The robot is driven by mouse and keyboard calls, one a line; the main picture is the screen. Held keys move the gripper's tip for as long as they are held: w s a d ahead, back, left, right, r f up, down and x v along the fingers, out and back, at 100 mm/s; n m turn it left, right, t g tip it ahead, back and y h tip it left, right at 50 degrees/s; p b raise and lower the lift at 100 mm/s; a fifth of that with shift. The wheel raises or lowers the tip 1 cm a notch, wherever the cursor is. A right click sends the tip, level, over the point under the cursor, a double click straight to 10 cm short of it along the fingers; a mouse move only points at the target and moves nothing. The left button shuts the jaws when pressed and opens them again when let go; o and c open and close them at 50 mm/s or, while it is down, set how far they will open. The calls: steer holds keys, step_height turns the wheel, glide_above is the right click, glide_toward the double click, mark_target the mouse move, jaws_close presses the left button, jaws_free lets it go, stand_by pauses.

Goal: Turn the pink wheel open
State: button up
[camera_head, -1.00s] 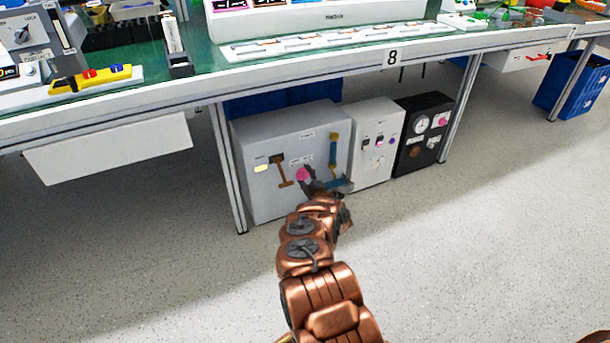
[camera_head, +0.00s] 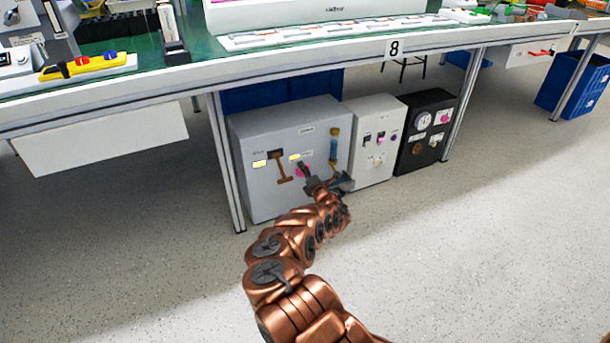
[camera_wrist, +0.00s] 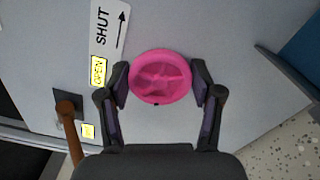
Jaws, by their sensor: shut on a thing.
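The pink wheel (camera_wrist: 160,77) is mounted on the front of a grey cabinet (camera_head: 262,138) under the bench. In the wrist view it sits between the two fingers of my gripper (camera_wrist: 160,84), with a finger at each side of its rim. In the head view the wheel (camera_head: 301,172) is partly hidden behind my gripper (camera_head: 314,177). Beside it in the wrist view is a white SHUT label (camera_wrist: 109,25) with an arrow, and a lit yellow OPEN label (camera_wrist: 99,70).
A brown lever (camera_head: 283,168) is left of the wheel, and a blue and yellow handle (camera_head: 333,148) is to its right. A white box (camera_head: 374,140) and a black box (camera_head: 426,130) stand to the right. The bench (camera_head: 400,43) is overhead. The floor in front is clear.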

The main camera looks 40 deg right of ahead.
steer(key=shift+n, duration=0.4)
steer(key=o, duration=1.1)
steer(key=shift+o, duration=0.2)
steer(key=shift+a, duration=0.1)
steer(key=v, duration=1.2)
stand_by(0.3)
stand_by(1.0)
